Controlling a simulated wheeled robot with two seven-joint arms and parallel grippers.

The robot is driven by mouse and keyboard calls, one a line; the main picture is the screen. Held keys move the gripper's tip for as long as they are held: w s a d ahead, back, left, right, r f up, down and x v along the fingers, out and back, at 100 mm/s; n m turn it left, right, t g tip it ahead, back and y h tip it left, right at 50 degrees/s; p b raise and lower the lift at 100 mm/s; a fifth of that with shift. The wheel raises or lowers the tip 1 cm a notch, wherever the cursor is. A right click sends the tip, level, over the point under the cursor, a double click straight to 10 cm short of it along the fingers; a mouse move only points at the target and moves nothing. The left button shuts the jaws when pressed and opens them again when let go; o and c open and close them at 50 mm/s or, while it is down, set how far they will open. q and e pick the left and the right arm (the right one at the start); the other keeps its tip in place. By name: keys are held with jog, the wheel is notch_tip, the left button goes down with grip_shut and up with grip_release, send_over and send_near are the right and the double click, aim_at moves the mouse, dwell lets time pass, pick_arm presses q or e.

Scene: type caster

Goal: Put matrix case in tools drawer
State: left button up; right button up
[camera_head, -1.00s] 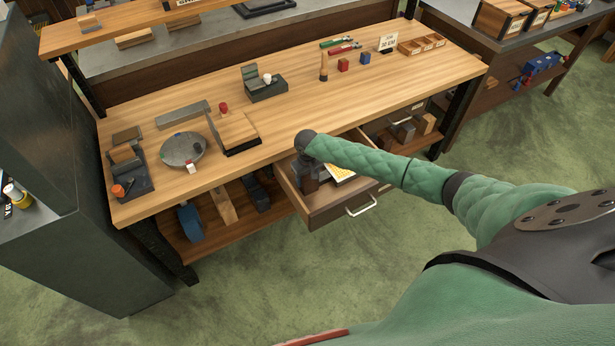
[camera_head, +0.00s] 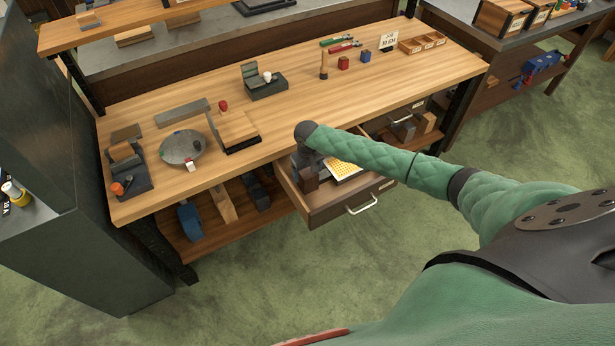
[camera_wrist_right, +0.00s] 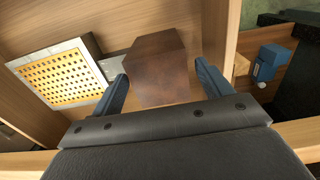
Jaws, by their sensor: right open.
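The matrix case, a plate with a yellow dotted grid in a silver frame, lies in the open drawer (camera_head: 338,207). It shows in the head view (camera_head: 345,169) and at the left of the right wrist view (camera_wrist_right: 62,75). My right gripper (camera_wrist_right: 162,72) is open inside or just above this drawer, with its fingertips on either side of a dark brown block (camera_wrist_right: 155,62). I cannot tell whether they touch the block. The matrix case is beside the gripper, outside its fingers. The arm hides part of the drawer in the head view. My left gripper is out of view.
The wooden bench top (camera_head: 220,100) holds a round grey dish (camera_head: 182,147), blocks and tools. A second compartment with blocks (camera_head: 408,128) lies to the right of the drawer. Green floor (camera_head: 300,270) in front is clear.

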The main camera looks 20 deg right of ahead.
notch_tip(320, 180, up, 9)
jog(key=shift+f+b, duration=0.15)
jog(key=shift+b, duration=0.9)
jog(key=s+a+f+n+t+y, duration=0.15)
jog(key=s+a+f, duration=0.25)
jog(key=a, duration=0.5)
jog(key=s+a+f+n+t+y, duration=0.1)
jog(key=s+a+f+t+y, duration=0.2)
jog(key=a, duration=0.6)
jog(key=s+d+f+m+g+h, duration=0.1)
jog(key=s+d+f+h, duration=0.15)
jog(key=s+f, duration=1.15)
jog(key=s+d+f+h, duration=0.1)
jog(key=s+d+f, duration=0.2)
jog(key=s+f, duration=1.1)
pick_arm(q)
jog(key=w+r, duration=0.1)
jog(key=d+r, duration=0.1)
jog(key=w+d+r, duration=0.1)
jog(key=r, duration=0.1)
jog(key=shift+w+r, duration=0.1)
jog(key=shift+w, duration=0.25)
pick_arm(e)
jog(key=s+f+g, duration=0.1)
jog(key=s+f, duration=0.9)
jog(key=f, duration=0.2)
jog(key=shift+s+d+f+h, duration=0.2)
jog(key=shift+d+f+h, duration=0.1)
jog(key=shift+d+f, duration=0.1)
jog(key=shift+g, duration=0.25)
